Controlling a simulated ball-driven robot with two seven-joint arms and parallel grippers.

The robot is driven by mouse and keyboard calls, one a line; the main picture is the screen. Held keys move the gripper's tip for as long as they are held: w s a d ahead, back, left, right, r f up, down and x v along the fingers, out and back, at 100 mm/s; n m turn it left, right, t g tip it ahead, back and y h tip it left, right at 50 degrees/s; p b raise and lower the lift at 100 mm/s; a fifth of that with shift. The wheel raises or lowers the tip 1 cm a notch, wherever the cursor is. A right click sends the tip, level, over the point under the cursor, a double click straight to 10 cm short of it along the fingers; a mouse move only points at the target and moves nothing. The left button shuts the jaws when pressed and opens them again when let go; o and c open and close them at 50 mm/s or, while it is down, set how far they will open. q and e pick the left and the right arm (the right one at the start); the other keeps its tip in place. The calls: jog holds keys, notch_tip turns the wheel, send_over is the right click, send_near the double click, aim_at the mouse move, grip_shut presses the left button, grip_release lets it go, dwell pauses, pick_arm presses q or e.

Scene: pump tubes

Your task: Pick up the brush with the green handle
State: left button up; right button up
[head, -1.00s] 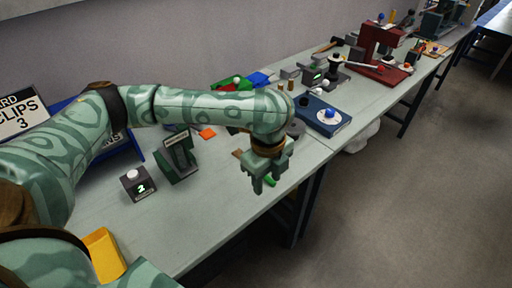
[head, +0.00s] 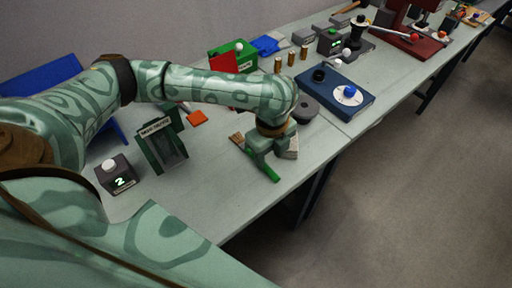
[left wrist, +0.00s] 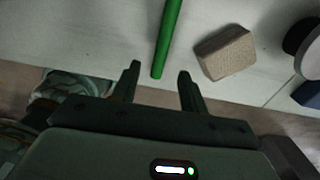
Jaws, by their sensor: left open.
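The brush's green handle (head: 268,170) lies on the grey-green bench at the middle of the head view, its free end pointing to the lower right. A small brown part (head: 237,137), likely the bristle end, shows at its upper left. My left gripper (head: 262,152) is over the handle and hides part of it. In the left wrist view the green handle (left wrist: 167,38) runs down from the top edge, and its end appears between the two open fingertips of my left gripper (left wrist: 159,72). I cannot tell the height gap. My right gripper is not in view.
A beige block (left wrist: 225,52) lies right of the handle, close to my right finger. A dark round thing (head: 303,108) and a blue unit with a white dial (head: 335,92) stand behind. A green stand (head: 163,143) is to the left. The bench's front is clear.

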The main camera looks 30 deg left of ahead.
aim_at(268, 168)
pick_arm(q)
jog(key=shift+f, duration=0.55)
notch_tip(268, 168, down, 5)
jog(key=b, duration=0.3)
jog(key=shift+w+r, duration=0.1)
jog(key=shift+r, duration=0.25)
grip_shut()
